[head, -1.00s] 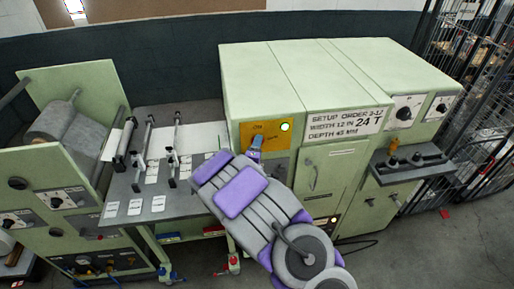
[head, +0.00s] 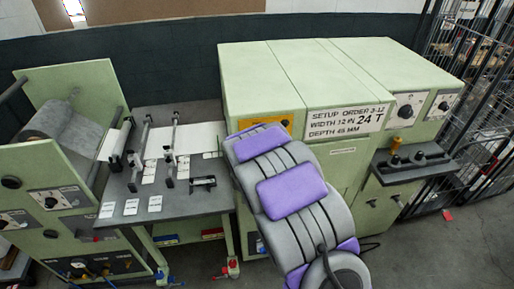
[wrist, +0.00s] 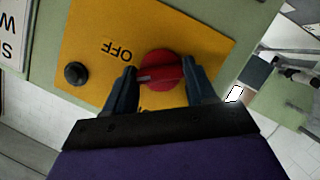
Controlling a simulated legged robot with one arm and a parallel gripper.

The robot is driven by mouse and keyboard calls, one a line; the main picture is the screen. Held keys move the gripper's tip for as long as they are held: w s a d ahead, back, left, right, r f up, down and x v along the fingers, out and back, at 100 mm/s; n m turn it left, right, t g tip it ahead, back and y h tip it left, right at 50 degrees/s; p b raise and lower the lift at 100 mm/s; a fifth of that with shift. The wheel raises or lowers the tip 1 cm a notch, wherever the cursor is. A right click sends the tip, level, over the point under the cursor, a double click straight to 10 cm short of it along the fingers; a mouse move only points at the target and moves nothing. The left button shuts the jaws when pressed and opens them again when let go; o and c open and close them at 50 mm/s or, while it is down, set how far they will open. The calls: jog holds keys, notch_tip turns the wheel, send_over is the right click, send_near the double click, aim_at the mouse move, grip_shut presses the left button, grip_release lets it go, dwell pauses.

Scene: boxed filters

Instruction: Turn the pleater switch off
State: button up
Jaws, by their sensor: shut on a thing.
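The pleater switch is a red round knob (wrist: 161,70) on a yellow panel (wrist: 205,43), seen upside down in the wrist view. An OFF label (wrist: 117,50) is beside the knob, and another label below is mostly hidden by my fingers. My gripper (wrist: 160,80) has a finger on each side of the knob and is shut on it. A pale line on the knob lies nearly level. A round lamp (wrist: 76,73) on the panel looks dark. In the head view, my arm covers the knob; only the panel's top (head: 262,122) shows.
The green pleater cabinet (head: 290,75) carries a setup sign (head: 345,121). A worktable (head: 185,205) with cards and rails stands to the left. A dark shelf (head: 415,165) juts out at the right, with a wire cage (head: 480,110) beyond it.

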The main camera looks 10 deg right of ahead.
jog(key=shift+s+d+f+m+g+y+b, duration=0.1)
jog(key=shift+f+m+g+y+b, duration=0.1)
jog(key=shift+m+y+b, duration=0.85)
jog(key=shift+d+f+m+g+y+b, duration=0.15)
jog(key=shift+m+y+b, duration=0.4)
jog(key=shift+m+b, duration=0.9)
jog(key=shift+r, duration=0.1)
jog(key=o, duration=1)
jog(key=shift+a+r, duration=0.1)
jog(key=shift+o, duration=0.2)
jog(key=b+v, duration=0.4)
jog(key=v, duration=1.3)
jog(key=shift+b, duration=0.35)
